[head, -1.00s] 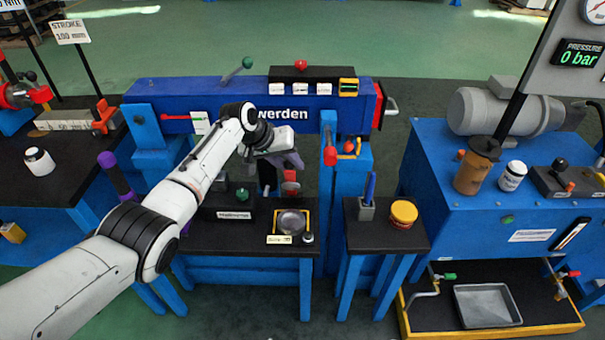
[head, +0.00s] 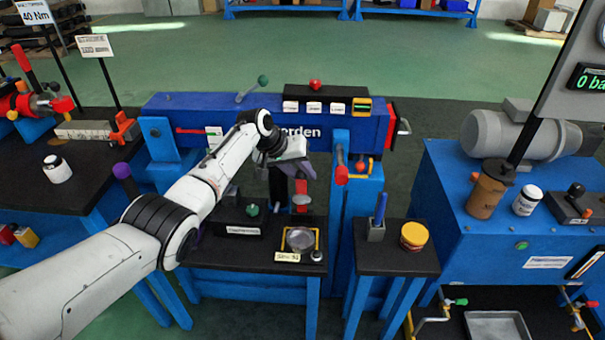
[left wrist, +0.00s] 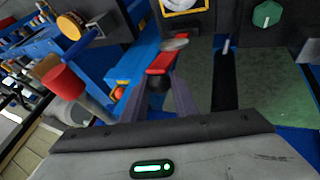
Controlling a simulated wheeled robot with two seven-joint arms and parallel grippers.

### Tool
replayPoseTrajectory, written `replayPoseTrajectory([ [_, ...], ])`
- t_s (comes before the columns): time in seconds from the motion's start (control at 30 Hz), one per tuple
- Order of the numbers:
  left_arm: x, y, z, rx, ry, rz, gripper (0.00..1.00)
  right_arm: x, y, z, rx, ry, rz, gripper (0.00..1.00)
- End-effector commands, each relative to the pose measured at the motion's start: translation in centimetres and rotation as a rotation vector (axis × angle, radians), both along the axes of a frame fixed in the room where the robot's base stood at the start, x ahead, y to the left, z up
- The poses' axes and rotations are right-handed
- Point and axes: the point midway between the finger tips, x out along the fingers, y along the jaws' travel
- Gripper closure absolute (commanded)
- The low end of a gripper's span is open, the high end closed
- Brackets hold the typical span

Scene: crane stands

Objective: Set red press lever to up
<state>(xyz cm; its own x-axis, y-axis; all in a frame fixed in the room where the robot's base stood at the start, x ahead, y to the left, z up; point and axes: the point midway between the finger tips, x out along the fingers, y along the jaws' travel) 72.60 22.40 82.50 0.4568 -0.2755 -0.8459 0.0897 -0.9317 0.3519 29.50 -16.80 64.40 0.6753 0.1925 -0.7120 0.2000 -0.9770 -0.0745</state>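A red lever handle (head: 341,168) sits at the right front of the blue press (head: 230,115) in the head view, its thick red end low. What looks like the same handle shows large at the left of the left wrist view (left wrist: 62,82). My left gripper (head: 303,172) is in front of the press, left of that handle and apart from it. In the left wrist view my left gripper (left wrist: 165,85) has its fingers apart, with nothing clearly held. A red part with a grey top (left wrist: 167,60) shows just beyond the fingertips; contact cannot be told. My right gripper is out of view.
A black table (head: 240,257) with a small dish (head: 300,239) lies below my left gripper. A side stand (head: 385,262) holds a yellow-topped jar (head: 414,235) and a blue pen-like rod (head: 381,208). A blue bench with a grey motor (head: 510,133) stands at right.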

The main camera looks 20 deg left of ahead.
Motion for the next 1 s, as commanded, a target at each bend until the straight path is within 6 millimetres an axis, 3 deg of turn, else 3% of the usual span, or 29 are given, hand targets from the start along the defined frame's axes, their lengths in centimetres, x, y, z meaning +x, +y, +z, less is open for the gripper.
replayPoseTrajectory([
  [0.1, 0.1, 0.0, 0.1, 0.0, -0.003, 0.0, 0.57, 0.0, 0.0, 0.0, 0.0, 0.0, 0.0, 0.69],
  [0.47, -0.1, 0.1, 0.3, 0.0, 0.002, -0.001, 0.57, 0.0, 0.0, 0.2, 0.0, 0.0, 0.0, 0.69],
  [0.67, -1.0, 0.6, 2.0, 0.0, 0.0, 0.0, 0.57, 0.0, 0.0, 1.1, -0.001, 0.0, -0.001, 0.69],
  [1.0, -3.4, 2.1, 6.6, 0.001, -0.002, -0.001, 0.57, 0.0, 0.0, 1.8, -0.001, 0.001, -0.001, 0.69],
])
